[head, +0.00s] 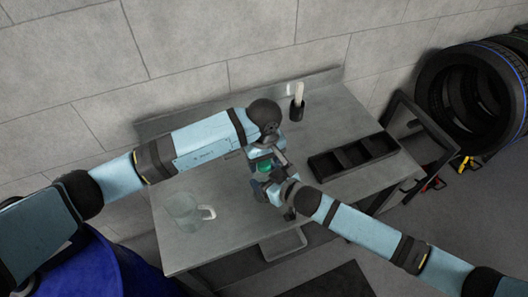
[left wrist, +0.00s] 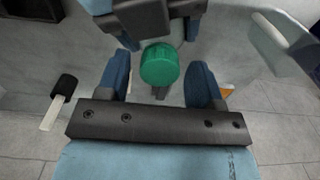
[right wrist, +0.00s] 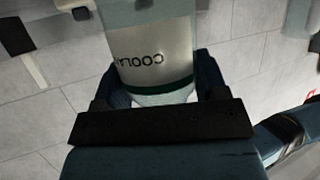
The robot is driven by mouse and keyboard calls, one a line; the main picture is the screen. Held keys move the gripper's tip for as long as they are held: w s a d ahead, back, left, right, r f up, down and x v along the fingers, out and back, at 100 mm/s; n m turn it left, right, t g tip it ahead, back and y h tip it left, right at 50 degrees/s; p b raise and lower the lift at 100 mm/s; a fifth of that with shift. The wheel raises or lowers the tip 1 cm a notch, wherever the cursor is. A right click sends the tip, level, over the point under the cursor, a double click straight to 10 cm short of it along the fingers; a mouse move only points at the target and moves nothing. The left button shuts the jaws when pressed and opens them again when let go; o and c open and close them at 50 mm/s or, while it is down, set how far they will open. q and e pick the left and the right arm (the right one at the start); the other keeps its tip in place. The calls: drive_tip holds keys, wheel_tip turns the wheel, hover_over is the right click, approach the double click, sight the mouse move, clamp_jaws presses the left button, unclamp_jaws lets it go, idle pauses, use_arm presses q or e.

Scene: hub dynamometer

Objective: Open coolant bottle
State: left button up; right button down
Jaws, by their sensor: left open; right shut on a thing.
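The coolant bottle (right wrist: 155,52), clear with a pale label, sits between the fingers of my right gripper (right wrist: 160,88), which is shut on it. In the head view the arms mostly hide the bottle. Its green cap (head: 265,166) shows between the two grippers above the table. In the left wrist view the cap (left wrist: 160,64) is on the near end of the bottle, between the blue fingers of my left gripper (left wrist: 160,80). My left gripper is open, with a visible gap on each side of the cap.
The grey metal table (head: 235,235) carries a clear jug (head: 185,212) at the front left and a black compartment tray (head: 350,157) at the right. A black holder with a white-handled item (head: 298,96) stands at the back. Tires (head: 470,90) are at the far right.

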use_arm(q)
drive_tip(key=shift+f, duration=0.1)
drive_tip(key=c, duration=1)
drive_tip(key=shift+o, duration=0.2)
drive_tip(key=n, duration=0.7)
drive_tip(key=o, duration=1)
